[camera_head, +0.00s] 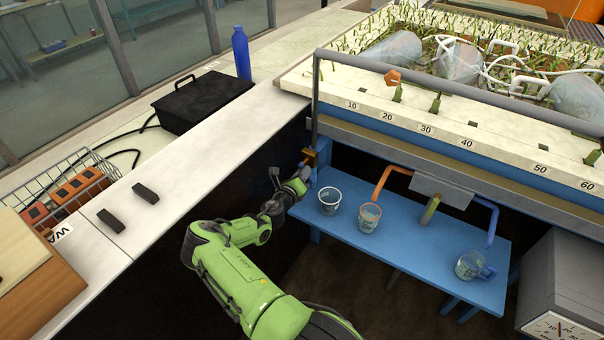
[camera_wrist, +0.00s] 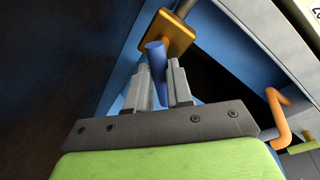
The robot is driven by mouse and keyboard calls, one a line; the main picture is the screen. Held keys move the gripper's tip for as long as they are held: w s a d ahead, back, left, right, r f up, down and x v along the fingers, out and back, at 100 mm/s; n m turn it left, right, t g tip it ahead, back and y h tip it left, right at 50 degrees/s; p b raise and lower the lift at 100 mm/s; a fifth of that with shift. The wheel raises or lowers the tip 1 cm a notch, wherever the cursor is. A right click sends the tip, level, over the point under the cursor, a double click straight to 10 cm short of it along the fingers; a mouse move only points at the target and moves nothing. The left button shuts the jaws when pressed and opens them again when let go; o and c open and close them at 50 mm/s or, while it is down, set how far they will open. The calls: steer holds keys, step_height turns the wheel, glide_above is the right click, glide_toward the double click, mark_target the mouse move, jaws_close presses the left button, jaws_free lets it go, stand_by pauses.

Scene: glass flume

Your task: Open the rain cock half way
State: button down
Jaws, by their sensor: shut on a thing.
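The rain cock has a brass-coloured square body (camera_wrist: 168,34) on a grey pipe, and it shows small in the head view (camera_head: 309,157) at the foot of the upright pipe by the flume's corner. Its blue lever (camera_wrist: 156,58) points from the body toward my wrist camera. My gripper (camera_wrist: 160,82) is shut on the lever, one grey finger on each side of it. In the head view my gripper (camera_head: 305,174) reaches the cock from below, and the lever is too small or hidden to make out there. I cannot tell the cock's exact opening.
A blue bench (camera_head: 405,235) stands right of my gripper. It carries a white cup (camera_head: 329,202), another cup (camera_head: 369,218) under an orange spout (camera_head: 388,176), and a glass jug (camera_head: 470,266). The planted flume bed (camera_head: 440,125) lies above. A pale ledge (camera_head: 205,150) runs along the left.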

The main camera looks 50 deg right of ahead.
steer(key=c, duration=1)
jaws_free()
steer(key=p+v, duration=0.2)
steer(key=v, duration=1.3)
steer(key=shift+a, duration=0.4)
